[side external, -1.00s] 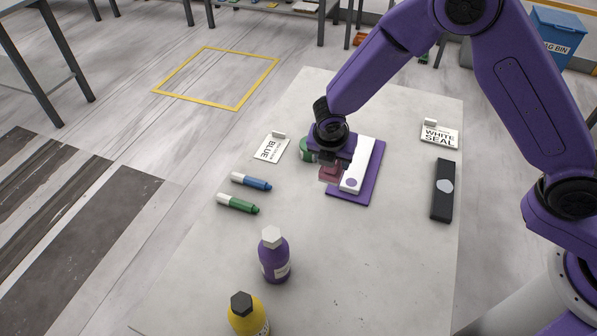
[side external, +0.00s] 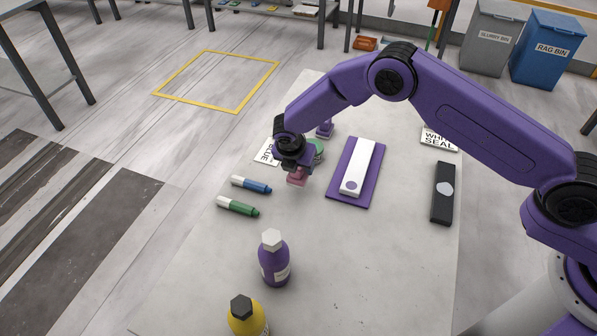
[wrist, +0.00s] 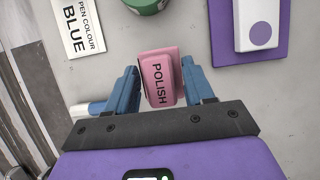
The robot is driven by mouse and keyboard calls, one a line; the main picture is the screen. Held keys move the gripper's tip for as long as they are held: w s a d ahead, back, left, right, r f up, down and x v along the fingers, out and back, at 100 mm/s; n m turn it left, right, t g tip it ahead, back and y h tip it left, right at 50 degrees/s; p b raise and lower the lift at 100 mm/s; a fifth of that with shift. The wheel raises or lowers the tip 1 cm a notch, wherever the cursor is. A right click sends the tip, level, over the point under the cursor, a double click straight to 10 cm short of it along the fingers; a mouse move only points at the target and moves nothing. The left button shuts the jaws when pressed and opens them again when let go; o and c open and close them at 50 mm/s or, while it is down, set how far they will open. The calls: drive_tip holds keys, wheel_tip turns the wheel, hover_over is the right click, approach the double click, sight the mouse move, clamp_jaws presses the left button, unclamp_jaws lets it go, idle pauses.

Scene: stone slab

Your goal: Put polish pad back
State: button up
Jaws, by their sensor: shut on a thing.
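The pink polish pad (wrist: 161,82), labelled POLISH, is between the two blue fingers of my gripper (wrist: 160,84), which is shut on it. In the side view the pad (side external: 297,178) hangs below my gripper (side external: 295,170), over the slab (side external: 330,260). It is left of the purple mat (side external: 340,194) and right of the blue pen. Whether it touches the slab I cannot tell.
The purple mat bears a white bar (side external: 361,165). A green round thing (wrist: 146,4) and the BLUE card (wrist: 80,25) lie just beyond my gripper. Blue (side external: 252,184) and green (side external: 238,206) pens lie left. Purple (side external: 273,260) and yellow (side external: 247,318) bottles stand in front.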

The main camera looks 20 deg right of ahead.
sight(298, 173)
drive_tip(key=shift+f, duration=1.6)
drive_tip(key=shift+f, duration=0.15)
drive_tip(key=o, duration=0.9)
drive_tip(key=shift+o, duration=0.2)
drive_tip(key=v, duration=1.2)
